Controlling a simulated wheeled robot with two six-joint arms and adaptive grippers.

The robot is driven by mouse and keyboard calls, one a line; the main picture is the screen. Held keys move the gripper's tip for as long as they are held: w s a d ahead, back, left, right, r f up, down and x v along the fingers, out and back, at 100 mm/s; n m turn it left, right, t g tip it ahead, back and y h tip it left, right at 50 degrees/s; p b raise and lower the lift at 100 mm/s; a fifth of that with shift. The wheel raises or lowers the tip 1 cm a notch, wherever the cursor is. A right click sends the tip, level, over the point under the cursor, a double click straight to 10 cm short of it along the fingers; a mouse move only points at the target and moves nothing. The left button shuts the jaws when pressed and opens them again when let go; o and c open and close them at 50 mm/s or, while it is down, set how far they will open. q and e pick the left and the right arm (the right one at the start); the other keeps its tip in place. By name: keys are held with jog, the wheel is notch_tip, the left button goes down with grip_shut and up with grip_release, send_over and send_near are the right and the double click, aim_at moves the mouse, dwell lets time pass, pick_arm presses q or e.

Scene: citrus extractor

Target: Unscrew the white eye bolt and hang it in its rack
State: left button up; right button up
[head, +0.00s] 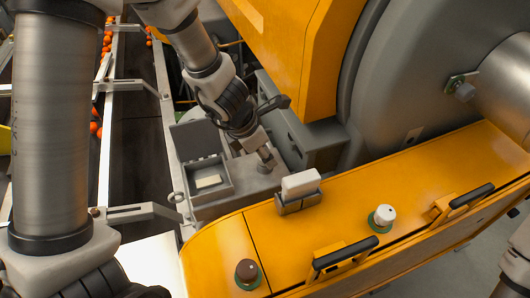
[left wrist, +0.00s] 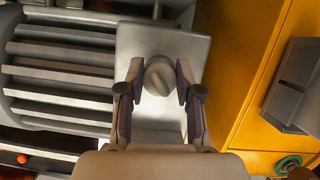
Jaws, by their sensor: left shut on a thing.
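My left gripper (head: 266,157) reaches down to a grey metal block beside the orange housing. In the left wrist view its two fingers (left wrist: 158,84) stand on either side of a pale grey, round-based piece with a raised ridge across its top, which I take to be the white eye bolt (left wrist: 158,72). The gripper is shut on it, and it sits upright on a flat grey plate (left wrist: 190,45). In the head view the fingers mostly hide the bolt. I cannot tell which thing is its rack. My right gripper is not in view.
A grey box with a raised lid (head: 197,140) stands left of the gripper. On the orange housing (head: 220,250) are a grey holder with a white block (head: 300,183), a white knob (head: 384,215), a brown knob (head: 247,271) and black handles (head: 345,252). A conveyor runs at left.

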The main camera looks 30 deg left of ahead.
pick_arm(q)
jog(key=n+y, duration=0.1)
jog(key=n, duration=0.2)
jog(key=n+y, duration=0.1)
jog(key=n, duration=0.1)
jog(key=shift+n+t, duration=0.3)
jog(key=shift+n, duration=0.1)
jog(key=o, duration=0.6)
jog(key=shift+o, duration=0.2)
jog(key=shift+m+h, duration=0.3)
jog(key=shift+m, duration=0.7)
jog(key=shift+a+m+h, duration=0.1)
jog(key=shift+m+h, duration=0.2)
jog(key=shift+m, duration=0.5)
jog(key=shift+m+g+h, duration=0.5)
jog(key=shift+m+h, duration=0.1)
jog(key=shift+m, duration=1.2)
jog(key=c, duration=0.7)
jog(key=shift+o, duration=0.2)
